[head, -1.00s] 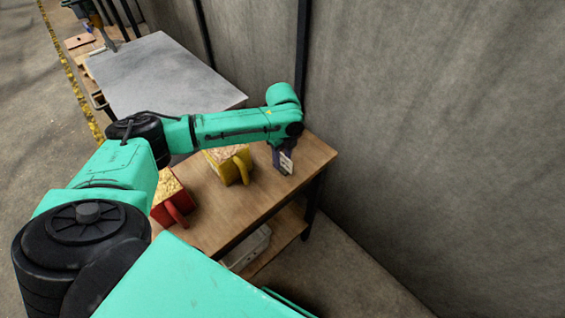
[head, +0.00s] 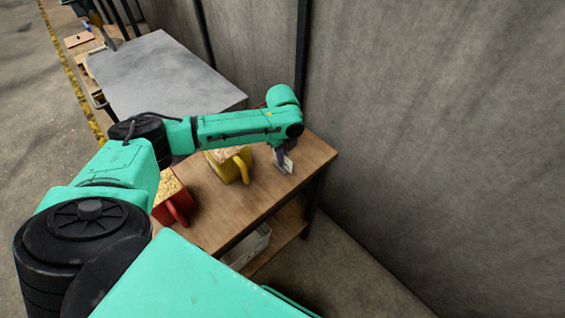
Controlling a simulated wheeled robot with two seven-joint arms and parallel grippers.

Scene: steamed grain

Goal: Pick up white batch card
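The white batch card (head: 287,166) shows as a small pale piece at the right end of the wooden table (head: 255,207). My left gripper (head: 282,160) points down right at it, and its dark fingers overlap the card in the view. The fingers are small and partly covered by the wrist, so I cannot tell whether they are open or shut, or whether they touch the card. My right gripper is not in view.
A yellow scoop-like container (head: 232,168) with grain stands left of the gripper. A red one (head: 170,195) with grain stands further left. A grey-topped table (head: 160,75) lies behind. A grey wall (head: 430,120) rises close on the right. A white box (head: 250,246) sits on the lower shelf.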

